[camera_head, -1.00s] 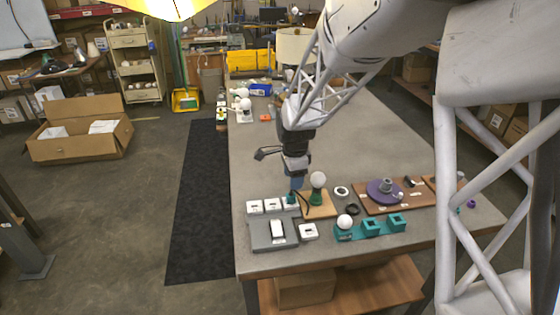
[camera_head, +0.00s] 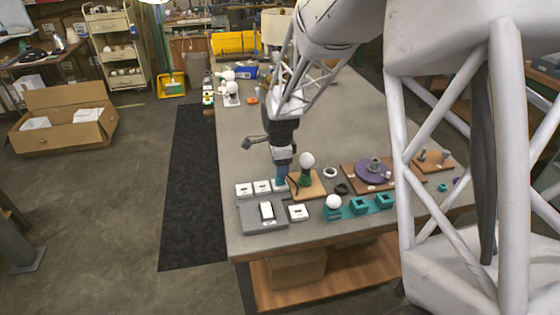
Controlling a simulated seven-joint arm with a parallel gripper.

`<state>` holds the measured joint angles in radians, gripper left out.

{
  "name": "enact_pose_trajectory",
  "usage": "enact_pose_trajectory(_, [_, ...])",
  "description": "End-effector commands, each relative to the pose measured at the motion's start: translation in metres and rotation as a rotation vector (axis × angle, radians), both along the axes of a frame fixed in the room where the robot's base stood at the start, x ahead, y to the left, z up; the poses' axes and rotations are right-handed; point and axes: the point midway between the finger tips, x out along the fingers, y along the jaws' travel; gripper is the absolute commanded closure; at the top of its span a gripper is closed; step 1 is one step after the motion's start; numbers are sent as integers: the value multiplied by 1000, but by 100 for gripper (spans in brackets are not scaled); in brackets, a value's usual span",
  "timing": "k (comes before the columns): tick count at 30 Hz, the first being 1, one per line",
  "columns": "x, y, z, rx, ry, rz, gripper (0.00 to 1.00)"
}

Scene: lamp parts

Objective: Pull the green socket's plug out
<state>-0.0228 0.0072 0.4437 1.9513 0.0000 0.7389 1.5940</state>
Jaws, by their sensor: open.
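The green socket (camera_head: 305,179) holds a round white bulb (camera_head: 307,160) and stands on a small wooden board (camera_head: 311,190). A dark cord lies beside it on the board's left side. White outlet blocks (camera_head: 262,187) stand in a row to the left. My gripper (camera_head: 281,181) points down over the rightmost block of that row, just left of the green socket. Its blue fingers are open and very close to the block. The plug is hidden by the fingers or too small to make out, so I cannot tell whether they surround it.
A grey panel with a white switch (camera_head: 266,212) and a white block (camera_head: 298,212) are in front. Teal holders (camera_head: 360,206), one with a bulb, stand front right. A purple disc (camera_head: 373,171) sits on a wooden board. The table's middle (camera_head: 330,115) is clear.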

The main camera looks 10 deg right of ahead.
Motion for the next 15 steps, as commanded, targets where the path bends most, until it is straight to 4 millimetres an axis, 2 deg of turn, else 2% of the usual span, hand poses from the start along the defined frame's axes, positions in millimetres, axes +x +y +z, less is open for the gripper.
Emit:
enact_pose_trajectory(9, [-1, 0, -37, 0, 2, 0, 45])
enact_pose_trajectory(15, [0, 0, -53, 0, 1, 0, 45])
